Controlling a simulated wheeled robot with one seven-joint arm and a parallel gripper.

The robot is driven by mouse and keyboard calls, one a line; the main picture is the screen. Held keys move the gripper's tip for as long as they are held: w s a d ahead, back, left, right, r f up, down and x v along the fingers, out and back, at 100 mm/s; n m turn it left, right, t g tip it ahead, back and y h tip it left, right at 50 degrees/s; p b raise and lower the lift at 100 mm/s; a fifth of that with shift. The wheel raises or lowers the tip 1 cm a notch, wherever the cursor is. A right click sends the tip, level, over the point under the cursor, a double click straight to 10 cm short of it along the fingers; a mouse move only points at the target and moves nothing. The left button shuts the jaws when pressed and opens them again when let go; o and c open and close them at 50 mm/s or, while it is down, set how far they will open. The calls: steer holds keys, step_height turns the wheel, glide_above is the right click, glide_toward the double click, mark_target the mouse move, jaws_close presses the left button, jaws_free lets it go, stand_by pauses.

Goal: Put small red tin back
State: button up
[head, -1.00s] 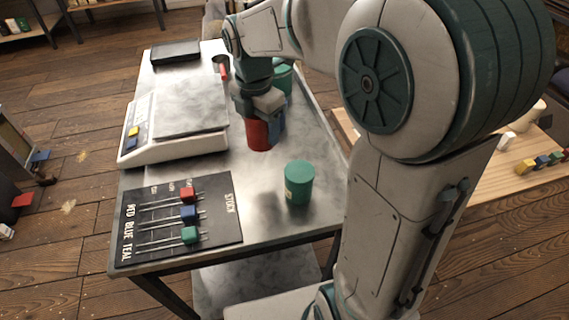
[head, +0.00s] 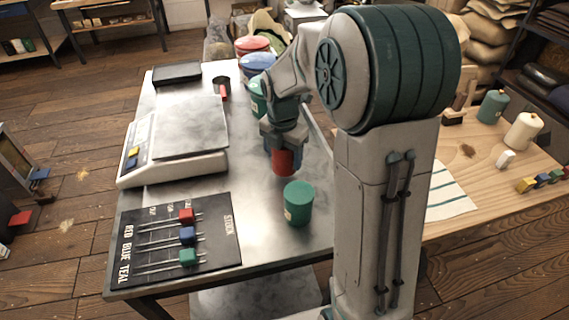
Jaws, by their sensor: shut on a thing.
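The small red tin (head: 284,163) is upright in my gripper (head: 283,142), over the right part of the steel table (head: 225,255). My gripper is shut on its upper part, and the fingers hide that part. I cannot tell whether its base touches the table. A green tin (head: 298,204) with a pale label stands just in front and slightly right of it. Something blue (head: 267,143) shows beside the fingers; I cannot tell what it is.
A wooden table (head: 470,185) is at right.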

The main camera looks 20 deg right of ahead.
mark_target(284, 165)
steer(key=shift+f, duration=1.75)
steer(key=shift+f, duration=0.15)
steer(key=o, duration=1.1)
